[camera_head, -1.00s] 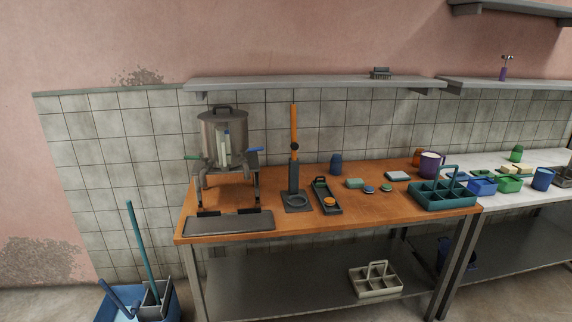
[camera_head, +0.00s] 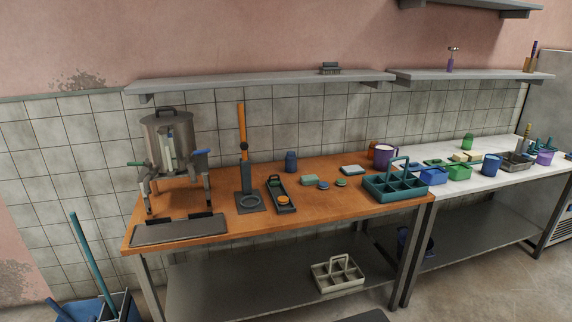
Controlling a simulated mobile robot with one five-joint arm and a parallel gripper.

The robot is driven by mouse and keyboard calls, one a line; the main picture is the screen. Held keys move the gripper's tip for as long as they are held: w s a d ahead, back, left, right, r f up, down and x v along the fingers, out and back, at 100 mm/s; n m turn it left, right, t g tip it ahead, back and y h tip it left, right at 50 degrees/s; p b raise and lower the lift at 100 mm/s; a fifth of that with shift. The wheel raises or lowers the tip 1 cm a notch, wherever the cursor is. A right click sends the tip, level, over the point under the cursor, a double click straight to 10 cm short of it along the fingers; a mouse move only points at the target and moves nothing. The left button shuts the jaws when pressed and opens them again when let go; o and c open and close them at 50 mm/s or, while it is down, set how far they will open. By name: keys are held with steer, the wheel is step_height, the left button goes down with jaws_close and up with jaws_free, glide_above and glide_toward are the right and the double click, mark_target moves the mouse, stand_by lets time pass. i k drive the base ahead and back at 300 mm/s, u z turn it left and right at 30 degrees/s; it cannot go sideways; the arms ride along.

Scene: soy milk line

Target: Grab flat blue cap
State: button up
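A small flat blue cap (camera_head: 323,185) lies on the wooden table (camera_head: 225,228), right of the middle. A flat green cap (camera_head: 341,183) lies just to its right. A pale green block (camera_head: 309,180) lies just behind and left of the blue cap. My gripper is not in view, so its state does not show.
A dark tray with an orange cap (camera_head: 283,200) lies left of the blue cap. A teal divided carrier (camera_head: 395,187) stands to the right. A steel pot (camera_head: 168,140) and an orange-handled press (camera_head: 243,150) stand at left.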

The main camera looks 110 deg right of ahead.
mark_target(323, 185)
steer(key=z, duration=0.05)
steer(key=i, duration=1.1)
steer(key=z, duration=4.1)
steer(key=i, duration=1)
steer(key=u, duration=0.05)
